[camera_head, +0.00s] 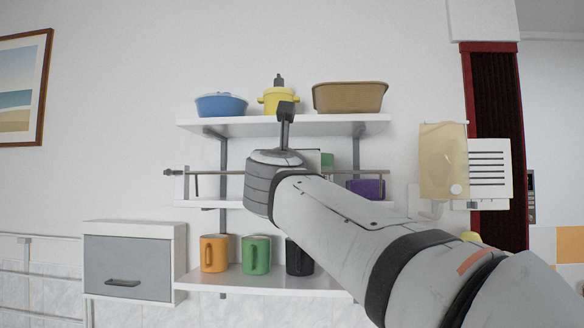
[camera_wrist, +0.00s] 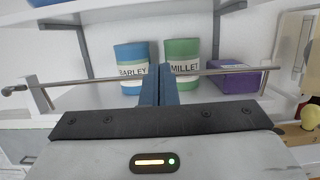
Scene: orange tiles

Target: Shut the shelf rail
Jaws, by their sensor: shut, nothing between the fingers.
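The shelf rail (camera_head: 228,172) is a thin metal bar along the front of the middle shelf (camera_head: 228,205), held above the board by end arms. In the wrist view the rail (camera_wrist: 225,71) crosses in front of the canisters, with a dark knob at its left end. In the wrist view the gripper's fingers (camera_wrist: 160,75) overlap the middle of the rail. I cannot tell whether they touch it. My wrist hides the rail's middle in the head view.
Behind the rail are a barley canister (camera_wrist: 131,62), a millet canister (camera_wrist: 180,58) and a purple box (camera_wrist: 236,78). The top shelf (camera_head: 240,126) holds a blue bowl, a yellow pot and a brown basin. Mugs stand on the bottom shelf (camera_head: 235,284). A grey-fronted cabinet (camera_head: 128,265) is left.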

